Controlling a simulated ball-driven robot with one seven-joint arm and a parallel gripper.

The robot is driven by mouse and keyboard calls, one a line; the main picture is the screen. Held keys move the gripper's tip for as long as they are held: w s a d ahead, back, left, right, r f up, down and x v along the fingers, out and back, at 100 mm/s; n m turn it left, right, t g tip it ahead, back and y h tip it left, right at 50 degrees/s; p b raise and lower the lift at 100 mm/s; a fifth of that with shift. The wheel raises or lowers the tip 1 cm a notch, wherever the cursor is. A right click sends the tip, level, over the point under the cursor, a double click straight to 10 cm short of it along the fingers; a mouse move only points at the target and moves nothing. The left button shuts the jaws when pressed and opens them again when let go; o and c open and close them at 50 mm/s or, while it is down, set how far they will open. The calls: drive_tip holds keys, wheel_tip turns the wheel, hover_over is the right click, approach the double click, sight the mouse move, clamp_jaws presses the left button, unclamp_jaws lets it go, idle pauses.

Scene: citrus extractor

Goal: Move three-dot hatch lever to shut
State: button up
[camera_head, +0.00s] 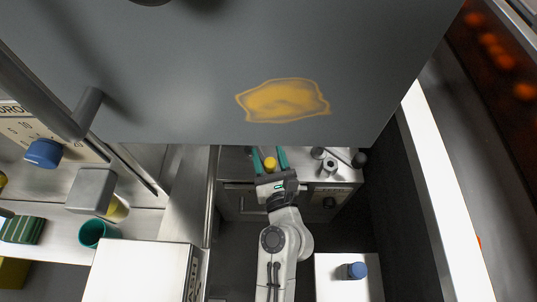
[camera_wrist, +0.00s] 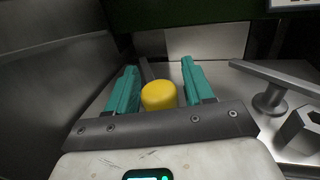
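A yellow round-topped knob (camera_wrist: 158,96) stands between the two teal fingers of my gripper (camera_wrist: 160,86). A thin grey bar shows just behind the knob; I cannot tell whether they are joined. In the head view the yellow knob (camera_head: 270,163) also lies between the spread fingers of my gripper (camera_head: 270,156). The fingers are apart, with a small gap at the right of the knob; I cannot tell whether the left finger touches it. A grey lever (camera_wrist: 280,82) on a round post lies to the right. No dot marks are readable, so I cannot tell which lever is the three-dot one.
A large grey panel (camera_head: 200,70) with a yellow patch overhangs the work surface. A hexagonal grey piece (camera_wrist: 302,128) stands right of my gripper. A dark wall (camera_wrist: 45,75) is close on the left. A blue knob (camera_head: 356,270) sits on a white box at lower right.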

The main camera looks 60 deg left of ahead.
clamp_jaws()
drive_tip(key=shift+r, duration=0.1)
idle(0.3)
